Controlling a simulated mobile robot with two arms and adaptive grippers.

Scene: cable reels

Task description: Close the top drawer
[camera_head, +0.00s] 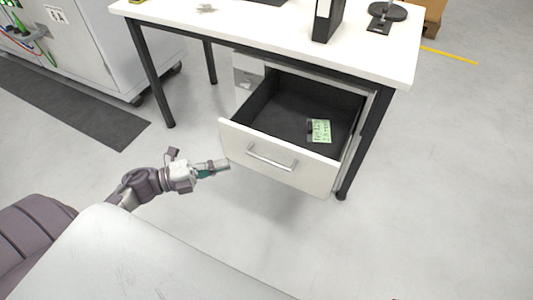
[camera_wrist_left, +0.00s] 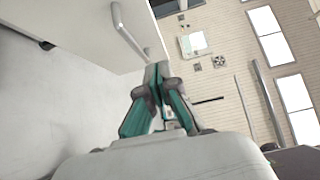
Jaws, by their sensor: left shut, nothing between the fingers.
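The top drawer (camera_head: 240,150) is pulled far out from under the white desk. It has a white front with a metal bar handle (camera_head: 272,158) and a dark inside. A green label or card (camera_head: 320,131) lies in it. My left gripper (camera_head: 226,164) is shut and empty, just left of the drawer front, near its left end. Whether it touches the front cannot be told. In the left wrist view the shut fingertips (camera_wrist_left: 158,68) are near the handle (camera_wrist_left: 128,28) and the white drawer front (camera_wrist_left: 75,35). My right gripper is not in view.
The white desk (camera_head: 240,32) with dark legs stands above the drawer. A black binder (camera_head: 327,20) and a dark stand (camera_head: 386,14) are on it. A grey cabinet (camera_head: 100,45) on casters and a dark mat (camera_head: 75,105) are at the left.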

